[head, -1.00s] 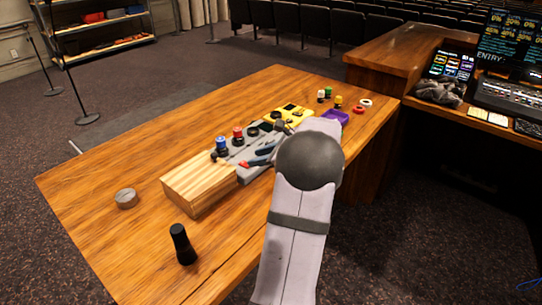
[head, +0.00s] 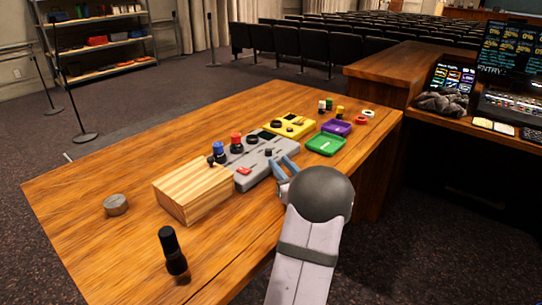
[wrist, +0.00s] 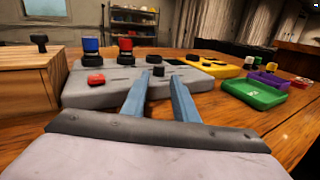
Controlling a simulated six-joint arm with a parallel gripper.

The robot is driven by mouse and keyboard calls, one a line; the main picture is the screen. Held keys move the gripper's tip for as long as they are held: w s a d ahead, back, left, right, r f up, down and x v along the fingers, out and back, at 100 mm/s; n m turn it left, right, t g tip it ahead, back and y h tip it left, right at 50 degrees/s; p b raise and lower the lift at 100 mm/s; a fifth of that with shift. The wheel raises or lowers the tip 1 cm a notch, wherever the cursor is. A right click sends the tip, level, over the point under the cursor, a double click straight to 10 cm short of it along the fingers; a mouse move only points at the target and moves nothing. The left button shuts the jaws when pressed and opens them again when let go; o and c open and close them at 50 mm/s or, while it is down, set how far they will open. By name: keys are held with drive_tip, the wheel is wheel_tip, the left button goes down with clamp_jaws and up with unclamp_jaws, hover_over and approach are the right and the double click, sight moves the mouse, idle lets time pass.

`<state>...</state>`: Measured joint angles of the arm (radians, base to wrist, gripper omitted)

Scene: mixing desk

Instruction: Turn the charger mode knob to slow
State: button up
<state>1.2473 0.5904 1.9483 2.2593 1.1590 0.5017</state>
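A grey panel (head: 262,161) lies on the desk with a blue-topped knob (head: 218,152), a red-topped knob (head: 236,143), a red switch (wrist: 96,79) and a small black knob (wrist: 158,71). A yellow box (head: 289,126) with a black knob (head: 280,125) sits just behind it. No readable label shows which is the charger or where slow is. My gripper (head: 284,164) is at the panel's near right edge. In the wrist view its two blue fingers (wrist: 159,80) are apart, with the small black knob seen between them; I cannot tell whether they touch it.
A wooden block (head: 193,190) stands left of the panel. A green tray (head: 325,144) and a purple tray (head: 337,127) lie to the right. A black upright object (head: 173,254) and a grey round piece (head: 115,205) stand at the left, with bare desk around them.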

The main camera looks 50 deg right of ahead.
sight(270, 152)
drive_tip(key=shift+p+x, duration=0.4)
drive_tip(key=shift+x, duration=3.2)
clamp_jaws()
